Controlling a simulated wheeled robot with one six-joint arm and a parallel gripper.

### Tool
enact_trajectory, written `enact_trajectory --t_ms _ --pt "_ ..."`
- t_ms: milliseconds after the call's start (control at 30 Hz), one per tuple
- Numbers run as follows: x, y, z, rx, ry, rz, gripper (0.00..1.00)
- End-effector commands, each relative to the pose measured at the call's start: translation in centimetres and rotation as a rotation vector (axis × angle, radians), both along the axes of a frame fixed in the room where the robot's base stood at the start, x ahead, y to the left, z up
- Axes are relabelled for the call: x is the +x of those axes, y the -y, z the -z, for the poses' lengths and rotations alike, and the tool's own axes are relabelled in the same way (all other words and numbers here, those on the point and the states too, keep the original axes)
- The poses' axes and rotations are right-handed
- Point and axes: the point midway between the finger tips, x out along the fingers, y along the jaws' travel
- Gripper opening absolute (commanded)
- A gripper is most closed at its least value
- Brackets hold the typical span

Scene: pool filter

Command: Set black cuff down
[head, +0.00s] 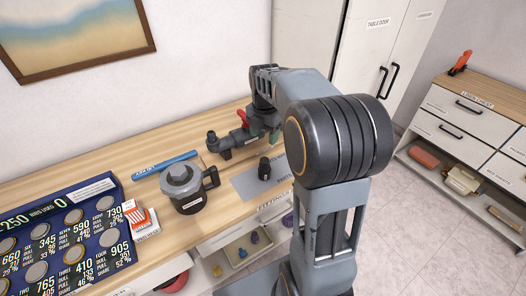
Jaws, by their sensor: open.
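A small black cuff-like piece (264,170) stands upright on a grey mat (246,186) on the wooden worktop. My gripper (272,136) is behind and above it, partly hidden by my arm. Its jaws are open and look apart from the black piece. A dark grey pipe fitting with a red handle (232,143) lies just left of my gripper. I cannot tell whether the gripper touches that fitting.
A grey pump pot (184,190) with a side handle and a blue bar (165,165) stand left of the mat. A blue scoreboard tray (62,240) fills the near left. Drawers and an open shelf (238,252) lie below. A chest (470,125) stands at right.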

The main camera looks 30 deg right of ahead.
Motion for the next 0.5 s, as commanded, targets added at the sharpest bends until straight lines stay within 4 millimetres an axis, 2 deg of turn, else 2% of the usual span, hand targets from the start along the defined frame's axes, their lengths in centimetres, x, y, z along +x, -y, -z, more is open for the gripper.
enact_trajectory --t_ms 167,333,500 --pt "-2.2 -1.9 -1.4 -0.001 0.053 0.281 0.6" --pt "-6.1 -4.6 -2.2 0.039 0.137 0.767 0.6" --pt "-10.0 -6.8 -2.1 0.129 0.202 1.255 0.6"
